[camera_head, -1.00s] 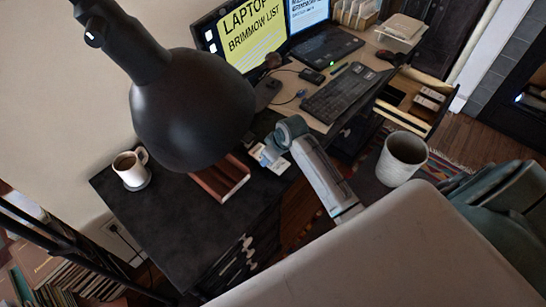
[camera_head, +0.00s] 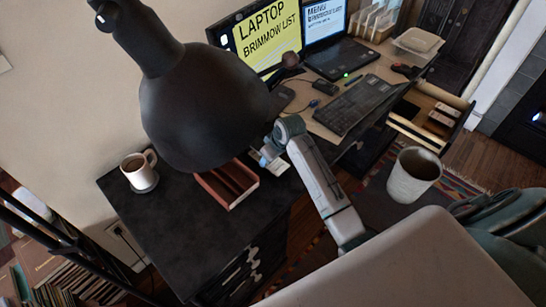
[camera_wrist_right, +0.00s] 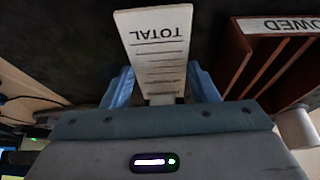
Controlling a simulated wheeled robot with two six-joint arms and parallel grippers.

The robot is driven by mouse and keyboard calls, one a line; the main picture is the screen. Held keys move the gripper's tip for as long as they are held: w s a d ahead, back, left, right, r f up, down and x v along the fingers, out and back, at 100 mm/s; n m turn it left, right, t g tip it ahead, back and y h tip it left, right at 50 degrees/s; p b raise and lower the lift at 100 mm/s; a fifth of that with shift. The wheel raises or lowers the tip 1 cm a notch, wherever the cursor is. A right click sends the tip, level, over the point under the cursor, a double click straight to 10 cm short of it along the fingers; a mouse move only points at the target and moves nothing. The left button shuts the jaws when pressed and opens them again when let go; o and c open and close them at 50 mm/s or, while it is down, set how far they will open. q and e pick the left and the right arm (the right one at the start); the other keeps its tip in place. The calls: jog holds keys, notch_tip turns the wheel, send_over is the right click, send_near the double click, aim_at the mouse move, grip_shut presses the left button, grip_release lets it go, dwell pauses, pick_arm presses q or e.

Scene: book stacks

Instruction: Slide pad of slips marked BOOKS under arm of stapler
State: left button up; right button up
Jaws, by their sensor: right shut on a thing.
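My right gripper (camera_wrist_right: 163,88) is shut on a white pad of slips (camera_wrist_right: 158,52) in the right wrist view. The pad shows the upside-down word TOTAL and ruled lines; I do not see the word BOOKS on it. In the head view my right gripper (camera_head: 267,156) is small, low over the dark desk top, just right of a reddish-brown slotted tray (camera_head: 210,188). A pale patch lies beside the gripper; I cannot tell if it is the pad. I cannot make out a stapler in either view. My left gripper is not in view.
The tray bears a label ending in OWED (camera_wrist_right: 278,25). A large black lamp (camera_head: 205,110) hangs over the desk and hides part of it. A coffee mug (camera_head: 138,170) stands at the left. The dark desk top (camera_head: 185,245) is clear in front. A keyboard (camera_head: 357,103) lies behind.

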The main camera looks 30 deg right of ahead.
dwell(0.4)
jog(key=o, duration=1)
jog(key=shift+o, duration=0.2)
jog(key=b+v, duration=0.1)
jog(key=v, duration=0.9)
jog(key=shift+s+r, duration=0.15)
jog(key=shift+r, duration=0.2)
